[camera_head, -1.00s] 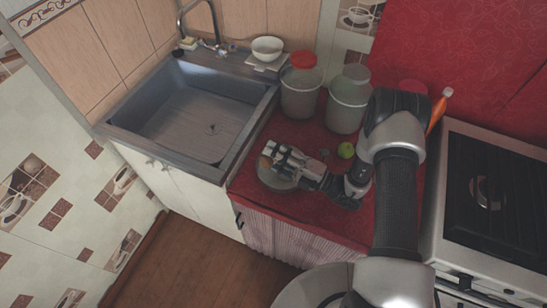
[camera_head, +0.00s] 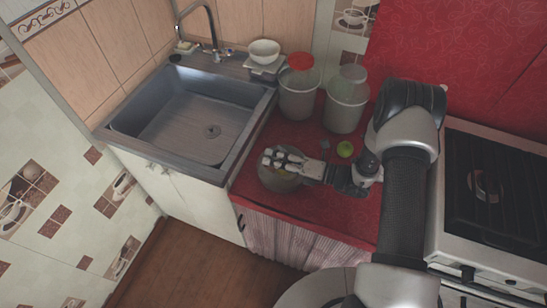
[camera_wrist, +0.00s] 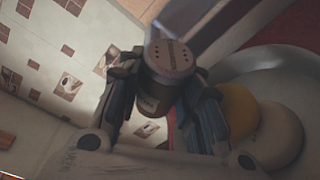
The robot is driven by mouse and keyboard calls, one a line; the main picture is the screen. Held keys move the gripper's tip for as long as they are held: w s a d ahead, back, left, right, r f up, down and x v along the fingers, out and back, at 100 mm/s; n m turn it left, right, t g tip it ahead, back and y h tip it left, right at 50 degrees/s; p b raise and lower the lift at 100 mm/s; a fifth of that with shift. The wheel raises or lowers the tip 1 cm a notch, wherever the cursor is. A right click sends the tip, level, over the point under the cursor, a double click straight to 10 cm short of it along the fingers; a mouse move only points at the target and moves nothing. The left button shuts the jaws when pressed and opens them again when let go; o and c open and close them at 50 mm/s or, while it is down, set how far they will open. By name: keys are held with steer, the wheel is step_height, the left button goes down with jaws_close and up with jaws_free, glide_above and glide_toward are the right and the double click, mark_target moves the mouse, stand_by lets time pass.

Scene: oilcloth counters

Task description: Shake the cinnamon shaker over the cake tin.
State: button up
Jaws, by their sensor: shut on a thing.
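The cinnamon shaker (camera_wrist: 158,95) is between the two fingers of my gripper (camera_wrist: 160,100) in the wrist view. It is a dark cylinder with a brown-grey lid with holes. The lid faces the wrist camera. In the head view my gripper (camera_head: 270,158) is over the far side of the cake tin, and I cannot make out the shaker clearly there. The round metal cake tin (camera_wrist: 230,68) is at the right of the wrist view, with an orange round thing and a cream round thing in it. In the head view the tin (camera_head: 270,184) is partly hidden by my gripper.
A sink (camera_head: 190,120) lies to the left of the red counter (camera_head: 310,210). A stove (camera_head: 490,190) is at the right. A white bowl (camera_head: 264,50) sits behind the sink.

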mark_target(279, 150)
steer(key=r+n+p, duration=0.2)
steer(key=r+h+p, duration=0.1)
steer(key=shift+w+d+r+n, duration=0.15)
steer(key=shift+w+d+n, duration=0.15)
steer(key=shift+n, duration=0.1)
steer(key=shift+w+d+r+n+t+h+p, duration=0.1)
steer(key=shift+r+n+t+h+p, duration=0.05)
steer(key=shift+r+n+h+p, duration=0.3)
steer(key=shift+w+d+r+n+t+h+p, duration=0.15)
steer(key=shift+r+n+h+p, duration=0.1)
steer(key=shift+r+n+p, duration=0.3)
steer(key=shift+r+n+h, duration=0.4)
steer(key=shift+r+n, duration=0.15)
steer(key=shift+n, duration=0.15)
steer(key=shift+a+r+n+t+h+b, duration=0.1)
steer(key=shift+r+n+t+h+b, duration=0.6)
steer(key=shift+n, duration=0.5)
steer(key=shift+r+n, duration=0.25)
steer(key=shift+n, duration=0.05)
